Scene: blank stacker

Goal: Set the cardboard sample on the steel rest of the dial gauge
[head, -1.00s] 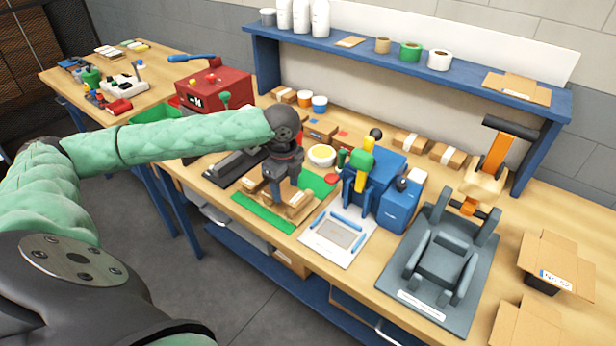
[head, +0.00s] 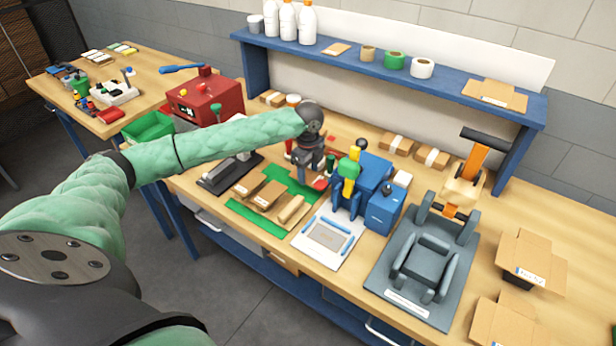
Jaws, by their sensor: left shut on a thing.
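My left gripper (head: 308,172) points down above the bench, just past the back right part of the green mat (head: 245,213). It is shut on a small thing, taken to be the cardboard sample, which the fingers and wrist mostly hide. Brown cardboard pieces (head: 268,194) lie on the mat in front of the gripper. The dial gauge and its steel rest cannot be made out clearly; the gripper covers the spot where a round white face showed. My right gripper is not in view.
A blue press with a green and yellow handle (head: 350,175) stands close right of the gripper. A white plate (head: 328,237) and a grey fixture (head: 425,265) lie further right. A black-based device (head: 228,172) and a red box (head: 205,100) are to the left.

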